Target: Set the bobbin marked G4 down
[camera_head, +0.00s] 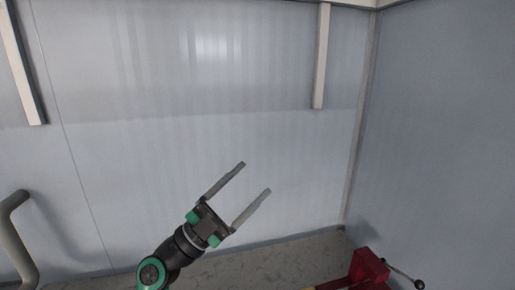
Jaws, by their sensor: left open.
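My left gripper (256,177) is in the lower middle of the head view, its two long grey fingers spread apart and pointing up and to the right. Nothing is between the fingers. No bobbin marked G4 shows in this view. My right gripper does not show.
A red machine part (368,268) with a black-knobbed lever (405,275) stands at the lower right. A grey pipe (16,245) curves at the lower left. Pale wall panels (210,150) fill the back, and a strip of grey surface (270,266) runs along their foot.

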